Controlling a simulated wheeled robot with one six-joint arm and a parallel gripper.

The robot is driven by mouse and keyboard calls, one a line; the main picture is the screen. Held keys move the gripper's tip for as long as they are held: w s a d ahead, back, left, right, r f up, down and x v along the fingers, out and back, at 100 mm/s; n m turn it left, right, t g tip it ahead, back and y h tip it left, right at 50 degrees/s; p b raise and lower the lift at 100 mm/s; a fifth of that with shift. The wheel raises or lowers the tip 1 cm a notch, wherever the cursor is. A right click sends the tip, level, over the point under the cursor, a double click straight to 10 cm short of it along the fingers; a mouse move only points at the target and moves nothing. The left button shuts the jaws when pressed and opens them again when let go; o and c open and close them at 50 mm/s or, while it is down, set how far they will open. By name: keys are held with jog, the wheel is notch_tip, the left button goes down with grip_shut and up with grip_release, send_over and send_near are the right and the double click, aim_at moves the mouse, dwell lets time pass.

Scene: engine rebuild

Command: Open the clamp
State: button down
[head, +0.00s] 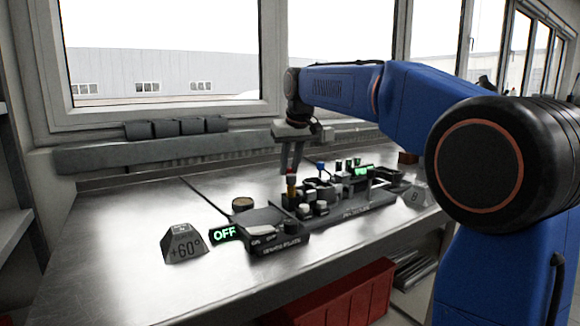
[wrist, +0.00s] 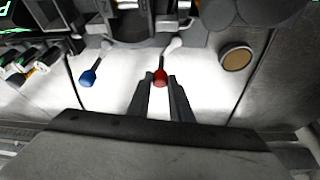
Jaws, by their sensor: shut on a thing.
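The clamp's lever appears to be the one with the red knob (wrist: 160,77), seen at the middle of the wrist view. My gripper (wrist: 160,80) is shut on the red knob, one finger at each side. In the head view my gripper (head: 290,165) points down onto it from above. A second lever with a blue knob (wrist: 87,78) stands to the left in the wrist view, apart from my fingers. The clamp's jaws are not clear in either view.
A black fixture (head: 345,207) with several small parts stands on the metal bench (head: 120,240). A green "OFF" display (head: 224,233) and a "+60°" block (head: 186,244) are at the front left. A round brown-topped piece (wrist: 237,58) is close to the red lever.

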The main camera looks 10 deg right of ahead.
jog(key=n, duration=0.1)
jog(key=a+n+y, duration=0.1)
jog(key=n, duration=0.1)
jog(key=shift+w, duration=0.15)
jog(key=shift+s+a+n+g+y, duration=0.2)
jog(key=shift+a+n+g+y, duration=0.4)
jog(key=shift+n, duration=1.45)
jog(key=shift+s+a+n+g+y, duration=0.25)
jog(key=shift+a+n+g+y, duration=0.35)
jog(key=shift+n, duration=1.5)
jog(key=shift+s+a+n+g+y, duration=0.25)
jog(key=shift+a+n+g, duration=0.4)
jog(key=shift+n, duration=1.4)
jog(key=shift+d, duration=0.2)
jog(key=c, duration=1.6)
grip_release()
jog(key=shift+r, duration=0.1)
